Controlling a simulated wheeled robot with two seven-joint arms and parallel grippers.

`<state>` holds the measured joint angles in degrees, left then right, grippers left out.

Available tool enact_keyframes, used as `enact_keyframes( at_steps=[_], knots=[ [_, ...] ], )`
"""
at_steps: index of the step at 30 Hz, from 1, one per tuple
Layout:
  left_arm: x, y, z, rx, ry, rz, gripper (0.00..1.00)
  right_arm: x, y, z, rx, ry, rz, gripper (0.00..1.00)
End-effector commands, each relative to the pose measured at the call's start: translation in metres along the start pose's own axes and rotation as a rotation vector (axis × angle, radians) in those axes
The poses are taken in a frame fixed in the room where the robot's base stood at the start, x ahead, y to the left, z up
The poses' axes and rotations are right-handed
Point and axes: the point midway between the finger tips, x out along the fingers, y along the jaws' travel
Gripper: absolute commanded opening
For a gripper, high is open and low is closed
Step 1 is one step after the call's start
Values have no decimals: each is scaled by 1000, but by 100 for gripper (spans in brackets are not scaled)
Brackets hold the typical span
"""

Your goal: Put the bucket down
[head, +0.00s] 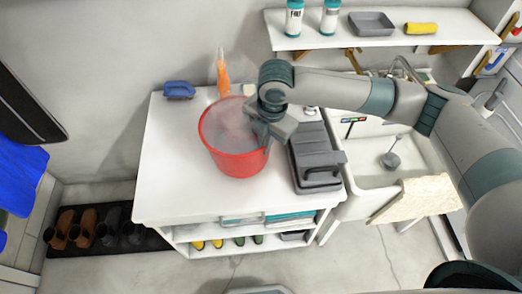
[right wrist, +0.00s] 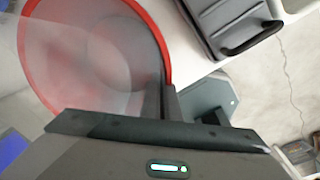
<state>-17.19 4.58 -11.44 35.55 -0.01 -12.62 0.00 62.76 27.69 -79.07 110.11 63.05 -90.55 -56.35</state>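The red bucket (head: 236,155) is at the white counter, roughly upright, with its mouth facing up and a greyish inside. I cannot tell whether its base touches the counter top or hangs just above it. My right gripper (head: 268,130) is at the right side of its rim. In the right wrist view the gripper's fingers (right wrist: 163,104) close on the red rim of the bucket (right wrist: 160,40), one inside and one outside. My left gripper is not in view.
The white counter (head: 165,185) is clear left of the bucket. A grey toolbox (head: 315,160) stands close on the right, beside a sink (head: 385,160). An orange spray bottle (head: 223,78) and a blue brush (head: 179,90) are behind. A shelf (head: 385,40) hangs above.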

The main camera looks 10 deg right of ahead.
Motion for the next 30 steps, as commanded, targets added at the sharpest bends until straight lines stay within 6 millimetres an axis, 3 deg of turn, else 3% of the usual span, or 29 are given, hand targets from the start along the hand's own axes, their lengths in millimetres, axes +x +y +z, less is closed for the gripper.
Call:
enact_keyframes(
  at_steps=[16, 25, 30],
  knots=[
    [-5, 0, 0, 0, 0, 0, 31, 9, 5, -7, 1, 1, 0, 0],
    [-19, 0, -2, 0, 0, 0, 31, 41, 1, -8, 1, 1, 0, 0],
    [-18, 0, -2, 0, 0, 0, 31, 46, 1, -7, 0, -1, 2, 0]
  ],
)
